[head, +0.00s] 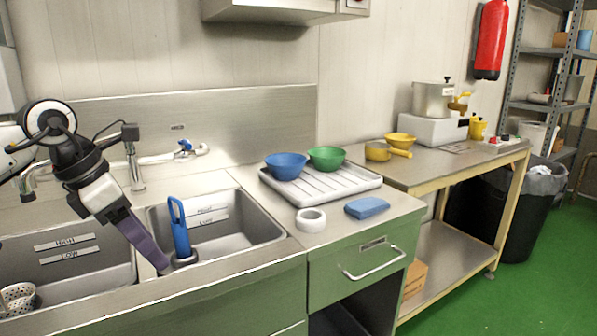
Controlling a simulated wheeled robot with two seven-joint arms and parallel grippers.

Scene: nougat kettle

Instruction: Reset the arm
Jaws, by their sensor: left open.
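My left arm comes in from the left, and its gripper (165,262) points down over the near edge of the right-hand sink basin (240,238). I take the left gripper as open; its fingertips are small and partly hidden against the basin edge. A blue-handled tool (180,228) stands in the basin just beside the fingers. I cannot tell whether the gripper touches it. My right gripper is not in view.
A drying tray (325,197) holds a blue bowl (286,166) and a green bowl (326,158). A white tape-like ring (311,220) and a blue sponge (367,207) lie in front. A faucet (133,160) rises behind the sinks. A side table (425,175) stands right.

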